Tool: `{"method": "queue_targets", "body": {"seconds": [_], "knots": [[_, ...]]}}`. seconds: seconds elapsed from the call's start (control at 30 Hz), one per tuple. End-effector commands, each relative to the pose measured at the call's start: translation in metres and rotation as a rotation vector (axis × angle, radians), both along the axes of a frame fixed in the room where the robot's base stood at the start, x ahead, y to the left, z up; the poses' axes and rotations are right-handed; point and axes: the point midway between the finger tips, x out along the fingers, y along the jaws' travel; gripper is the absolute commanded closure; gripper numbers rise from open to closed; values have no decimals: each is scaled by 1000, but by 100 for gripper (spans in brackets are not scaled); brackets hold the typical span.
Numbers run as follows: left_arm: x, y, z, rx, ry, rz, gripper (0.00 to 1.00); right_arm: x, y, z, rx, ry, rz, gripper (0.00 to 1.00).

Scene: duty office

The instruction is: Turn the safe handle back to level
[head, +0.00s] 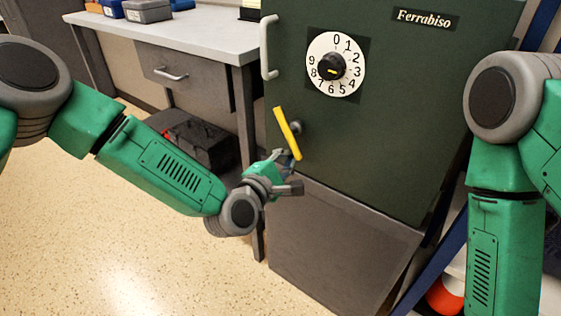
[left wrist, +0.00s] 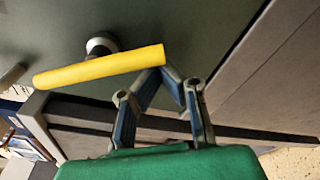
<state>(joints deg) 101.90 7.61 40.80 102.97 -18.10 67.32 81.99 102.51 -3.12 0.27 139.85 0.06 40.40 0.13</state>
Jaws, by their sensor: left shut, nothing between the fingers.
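The dark green safe (head: 400,130) stands ahead of me. Its yellow handle (head: 287,133) is a bar on a round grey hub, tilted steeply, with its upper end leaning left and its lower end to the right. My left gripper (head: 290,164) is at the lower end of the bar, shut and empty. In the left wrist view the handle (left wrist: 100,67) crosses above the fingers. The left fingertips (left wrist: 168,72) are right beside the bar's right end; I cannot tell whether they touch it. My right gripper is out of view; only that arm shows at the right.
A white numbered dial (head: 318,72) sits above the handle, and a grey pull bar (head: 268,48) is at the door's upper left. A grey desk (head: 190,32) with a drawer stands left of the safe. A black toolbox (head: 195,135) is under it. The floor at the left is clear.

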Motion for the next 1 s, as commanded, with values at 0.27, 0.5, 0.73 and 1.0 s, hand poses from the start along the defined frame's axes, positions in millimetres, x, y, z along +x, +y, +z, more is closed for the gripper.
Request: {"method": "queue_targets", "body": {"seconds": [0.27, 0.5, 0.73, 1.0], "knots": [[-2, -1, 1, 0, 0, 0, 100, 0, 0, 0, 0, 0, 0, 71], [-2, -2, 1, -11, 8, 0, 100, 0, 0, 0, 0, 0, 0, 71], [-4, -4, 1, -47, 35, 0, 100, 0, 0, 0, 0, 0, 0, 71], [-5, -5, 2, -81, 60, 0, 100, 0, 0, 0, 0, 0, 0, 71]]}}
